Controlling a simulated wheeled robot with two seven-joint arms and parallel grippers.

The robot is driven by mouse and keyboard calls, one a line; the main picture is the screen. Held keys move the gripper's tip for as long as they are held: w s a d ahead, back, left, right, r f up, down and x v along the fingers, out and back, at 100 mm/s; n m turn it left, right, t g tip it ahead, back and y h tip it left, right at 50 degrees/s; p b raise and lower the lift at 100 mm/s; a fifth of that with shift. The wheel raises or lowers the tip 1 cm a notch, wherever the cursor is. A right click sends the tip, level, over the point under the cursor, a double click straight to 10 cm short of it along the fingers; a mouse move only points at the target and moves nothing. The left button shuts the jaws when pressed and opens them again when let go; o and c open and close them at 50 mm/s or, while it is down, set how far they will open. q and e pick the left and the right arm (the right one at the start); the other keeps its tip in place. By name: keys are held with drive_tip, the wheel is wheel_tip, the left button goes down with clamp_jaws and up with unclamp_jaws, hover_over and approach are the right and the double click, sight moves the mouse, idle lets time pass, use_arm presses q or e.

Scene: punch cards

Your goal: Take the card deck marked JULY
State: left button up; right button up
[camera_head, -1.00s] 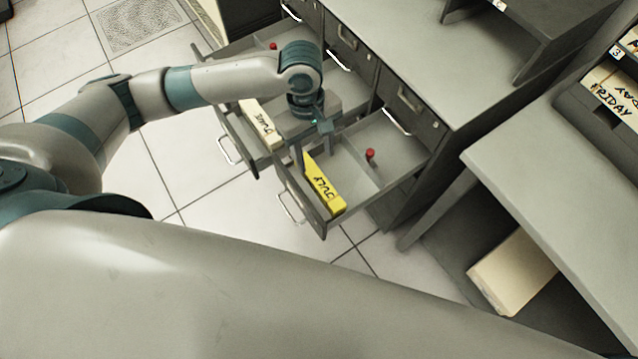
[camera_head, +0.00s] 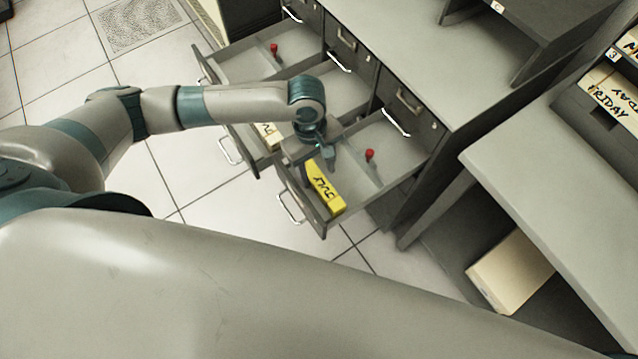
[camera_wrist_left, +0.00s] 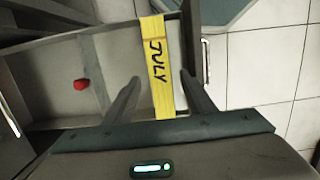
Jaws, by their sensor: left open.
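The yellow card deck marked JULY (camera_head: 325,187) lies in the front part of an open drawer (camera_head: 393,148). It also shows in the left wrist view (camera_wrist_left: 158,70), running between the two fingers. My left gripper (camera_head: 310,170) is over the deck's far end, pointing down into the drawer. In the left wrist view, the gripper (camera_wrist_left: 160,92) is open, with one finger on each side of the deck and gaps between. Whether the fingers reach the deck's depth is unclear. My right gripper is not seen.
A red knob (camera_head: 369,155) stands in the same drawer behind a divider. A pale deck (camera_head: 268,135) lies in the neighbouring open drawer, partly hidden by my arm. A desk (camera_head: 560,190) stands at right, with a pale box (camera_head: 512,270) beneath.

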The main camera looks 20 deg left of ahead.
sight(319, 179)
use_arm(q)
drive_tip(key=shift+s+d+f, duration=0.15)
drive_tip(key=shift+f, duration=1.35)
clamp_jaws()
